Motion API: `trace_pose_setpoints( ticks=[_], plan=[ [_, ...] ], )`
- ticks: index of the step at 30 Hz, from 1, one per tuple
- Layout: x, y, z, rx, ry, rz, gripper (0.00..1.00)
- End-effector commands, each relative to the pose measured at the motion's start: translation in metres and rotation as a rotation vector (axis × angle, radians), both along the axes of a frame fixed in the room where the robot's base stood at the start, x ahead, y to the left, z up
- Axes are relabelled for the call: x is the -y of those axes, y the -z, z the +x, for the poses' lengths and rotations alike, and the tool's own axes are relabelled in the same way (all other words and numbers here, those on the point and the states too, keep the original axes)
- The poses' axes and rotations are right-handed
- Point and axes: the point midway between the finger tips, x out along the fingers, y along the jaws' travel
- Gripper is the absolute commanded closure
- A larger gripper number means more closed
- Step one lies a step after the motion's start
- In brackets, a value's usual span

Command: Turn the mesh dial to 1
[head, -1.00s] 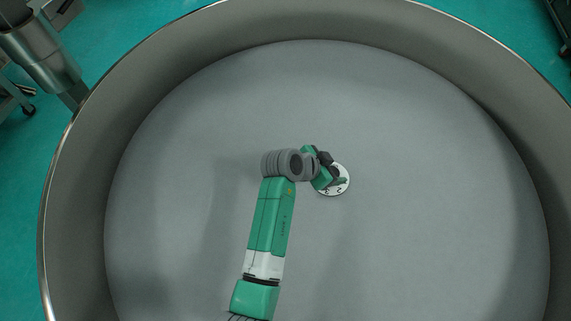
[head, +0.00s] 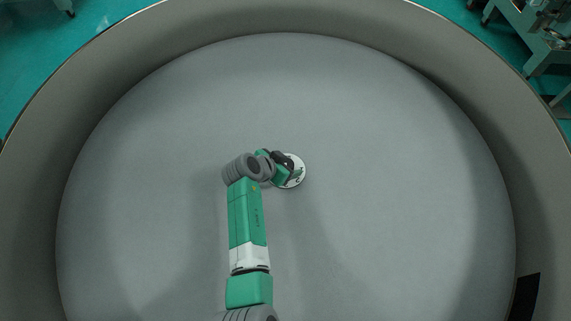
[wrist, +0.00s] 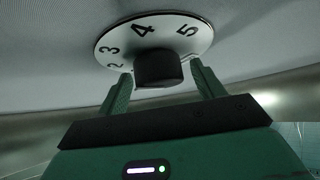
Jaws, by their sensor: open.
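The mesh dial is a white disc (wrist: 165,28) with black numerals and a dark round knob (wrist: 158,68) at its middle. In the wrist view, 2, 3, 4 and 5 show on its rim; the near part is hidden behind the knob. My gripper (wrist: 160,85) is open, with one green finger on each side of the knob. I cannot tell whether the fingers touch it. In the head view, the disc (head: 299,170) shows partly behind my gripper (head: 292,171).
The dial sits on the wide grey mesh floor (head: 390,190) of the round sieve. A tall curved metal wall (head: 480,90) surrounds it. The mesh around the dial is otherwise clear. Equipment (head: 545,35) stands outside at the top right.

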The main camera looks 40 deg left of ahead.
Motion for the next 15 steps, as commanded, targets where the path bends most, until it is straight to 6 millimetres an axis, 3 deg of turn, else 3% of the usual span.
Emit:
trace_pose_setpoints(
  ticks=[2, 9, 15],
  plan=[
    [0.0, -0.0002, -0.0001, 0.0, 0.0, 0.0, 0.32],
    [0.0002, -0.0004, -0.0001, 0.0, 0.0, 0.0, 0.77],
    [0.0006, -0.0008, -0.0001, -0.001, -0.012, -0.001, 0.77]
  ],
)
